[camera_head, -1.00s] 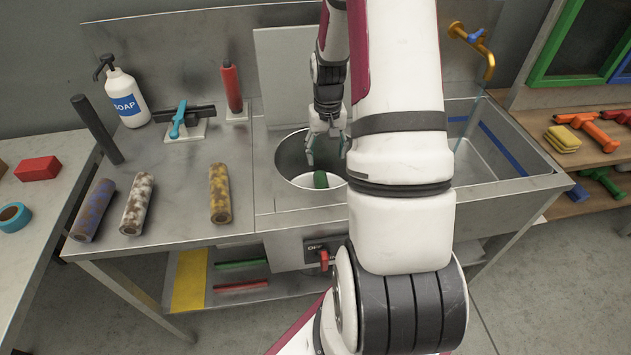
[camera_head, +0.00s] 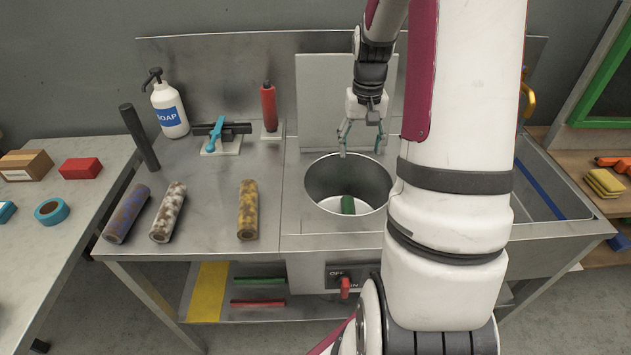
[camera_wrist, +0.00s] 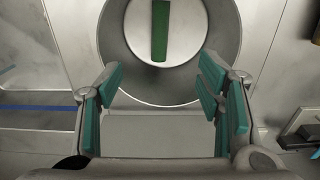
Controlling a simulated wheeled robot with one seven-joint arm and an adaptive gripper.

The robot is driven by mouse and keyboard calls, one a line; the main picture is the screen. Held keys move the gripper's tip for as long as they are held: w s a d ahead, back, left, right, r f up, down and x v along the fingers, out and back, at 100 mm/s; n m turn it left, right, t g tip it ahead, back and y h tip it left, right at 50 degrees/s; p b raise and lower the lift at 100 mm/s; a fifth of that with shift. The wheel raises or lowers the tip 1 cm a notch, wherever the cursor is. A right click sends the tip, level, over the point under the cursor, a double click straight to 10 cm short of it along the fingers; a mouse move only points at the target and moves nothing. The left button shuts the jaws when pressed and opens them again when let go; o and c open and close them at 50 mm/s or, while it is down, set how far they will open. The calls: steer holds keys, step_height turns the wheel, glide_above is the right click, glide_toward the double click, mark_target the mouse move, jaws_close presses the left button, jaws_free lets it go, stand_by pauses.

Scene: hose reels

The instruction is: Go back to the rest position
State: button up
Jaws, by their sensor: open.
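My gripper (camera_head: 361,136) is open and empty, above the rear rim of a round metal basin set into the workbench. Its teal-padded fingers (camera_wrist: 163,100) stand wide apart in the wrist view, with nothing between them. The round basin (camera_head: 321,180) has a white disc at its bottom, and a green piece (camera_head: 347,204) lies on that disc. The green piece (camera_wrist: 160,32) also shows ahead of the fingers in the wrist view. My arm covers the right part of the bench and part of the sink.
Three stained rolls (camera_head: 247,210) lie on the bench's left half. A soap bottle (camera_head: 169,108), a red bottle (camera_head: 269,108) and a dark upright rod (camera_head: 139,137) stand behind them. A switch panel with a red lever (camera_head: 344,284) is below the basin. A side table (camera_head: 60,215) stands left.

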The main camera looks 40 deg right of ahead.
steer(key=s+a+r+n+t+h, duration=0.1)
steer(key=s+a+r+n+t, duration=0.2)
steer(key=a+r, duration=1.3)
steer(key=s+a+r+n+t+y, duration=0.1)
steer(key=s+a+n, duration=0.3)
steer(key=s+a, duration=0.8)
steer(key=shift+s+a+r, duration=0.2)
steer(key=shift+s+a, duration=0.1)
steer(key=shift+a, duration=0.35)
